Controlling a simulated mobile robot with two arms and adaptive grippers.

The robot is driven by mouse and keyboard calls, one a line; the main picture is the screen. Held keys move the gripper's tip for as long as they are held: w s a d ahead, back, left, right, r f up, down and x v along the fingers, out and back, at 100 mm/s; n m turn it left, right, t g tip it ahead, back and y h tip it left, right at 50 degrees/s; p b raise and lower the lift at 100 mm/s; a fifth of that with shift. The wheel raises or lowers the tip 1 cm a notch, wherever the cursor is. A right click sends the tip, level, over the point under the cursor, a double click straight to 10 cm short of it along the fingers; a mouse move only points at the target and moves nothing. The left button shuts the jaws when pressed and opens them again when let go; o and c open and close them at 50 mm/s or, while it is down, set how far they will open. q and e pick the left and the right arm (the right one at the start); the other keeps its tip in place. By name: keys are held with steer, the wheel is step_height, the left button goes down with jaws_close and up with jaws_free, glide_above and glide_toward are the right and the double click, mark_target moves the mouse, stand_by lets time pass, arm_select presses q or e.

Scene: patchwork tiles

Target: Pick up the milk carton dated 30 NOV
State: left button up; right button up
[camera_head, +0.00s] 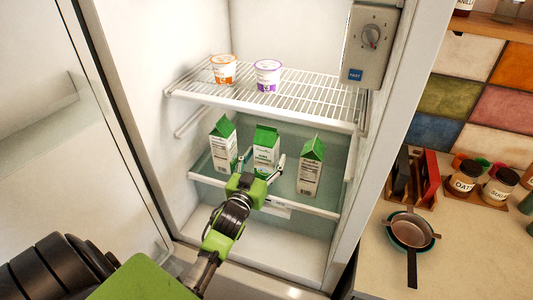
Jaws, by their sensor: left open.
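Three milk cartons with green tops stand on the lower shelf of the open fridge. The left carton (222,143), the middle carton (265,146) and the right carton (310,168) all show white fronts with small print. I cannot read a date on any of them. My left gripper (262,167) is open in front of the middle carton, its fingers reaching toward that carton's lower part. The gripper hides the bottom of the middle carton. I cannot tell whether the fingers touch it. My right gripper is not in view.
The fridge's right wall stands close to the right carton. A counter at right holds pans (410,232) and jars (497,187).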

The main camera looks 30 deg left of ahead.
arm_select(q)
steer(key=shift+w, duration=0.7)
steer(key=c, duration=1.5)
steer(key=shift+r, duration=0.15)
steer(key=shift+c, duration=0.8)
steer(key=shift+a, duration=0.1)
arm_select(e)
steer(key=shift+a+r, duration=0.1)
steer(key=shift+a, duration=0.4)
